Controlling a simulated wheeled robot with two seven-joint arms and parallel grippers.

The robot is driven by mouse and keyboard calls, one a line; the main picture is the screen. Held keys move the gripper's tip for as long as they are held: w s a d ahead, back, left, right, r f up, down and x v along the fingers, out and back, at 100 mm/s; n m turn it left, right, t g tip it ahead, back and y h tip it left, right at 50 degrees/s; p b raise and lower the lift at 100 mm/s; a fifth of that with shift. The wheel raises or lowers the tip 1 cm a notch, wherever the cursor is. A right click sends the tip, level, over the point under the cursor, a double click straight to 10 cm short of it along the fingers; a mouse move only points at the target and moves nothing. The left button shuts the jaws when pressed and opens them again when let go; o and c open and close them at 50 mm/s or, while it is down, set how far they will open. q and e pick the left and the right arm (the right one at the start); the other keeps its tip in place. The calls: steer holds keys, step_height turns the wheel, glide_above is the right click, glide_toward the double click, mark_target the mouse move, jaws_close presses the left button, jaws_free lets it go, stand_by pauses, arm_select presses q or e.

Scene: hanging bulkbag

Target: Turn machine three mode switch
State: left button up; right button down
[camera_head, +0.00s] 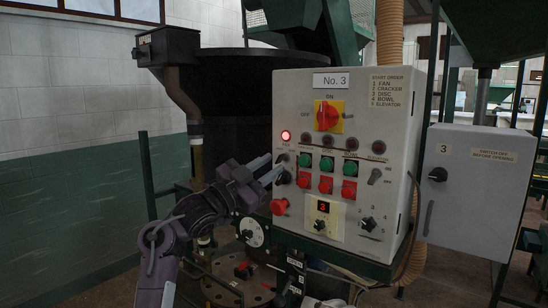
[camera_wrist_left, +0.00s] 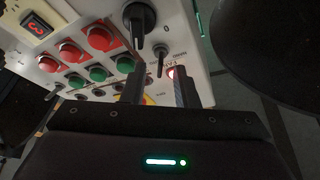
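The machine panel marked No. 3 (camera_head: 340,105) faces me in the head view. At its left edge are a small black lever switch (camera_head: 283,157) and a larger black knob (camera_head: 284,177) under a lit red lamp (camera_head: 286,135). I cannot read which is the mode switch. My left gripper (camera_head: 276,164) is open beside these switches, its fingers pointing at the panel. In the left wrist view the fingers (camera_wrist_left: 161,78) are apart with nothing between them; the lever switch (camera_wrist_left: 160,60) and larger knob (camera_wrist_left: 140,22) lie just beyond. Contact cannot be told. My right gripper is not in view.
Green and red buttons (camera_head: 326,185), a red stop knob (camera_head: 279,206) and a display reading 3 (camera_head: 323,207) are on the panel. A red main switch (camera_head: 327,115) sits above. A grey box (camera_head: 478,190) stands right; a dark bowl (camera_head: 235,95) stands behind.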

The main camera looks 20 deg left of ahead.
mark_target(282, 158)
arm_select(q)
steer(key=shift+p+x, duration=0.3)
steer(key=shift+x, duration=0.75)
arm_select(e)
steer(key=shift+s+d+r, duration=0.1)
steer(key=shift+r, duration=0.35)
arm_select(q)
steer(key=shift+c, duration=0.4)
jaws_close()
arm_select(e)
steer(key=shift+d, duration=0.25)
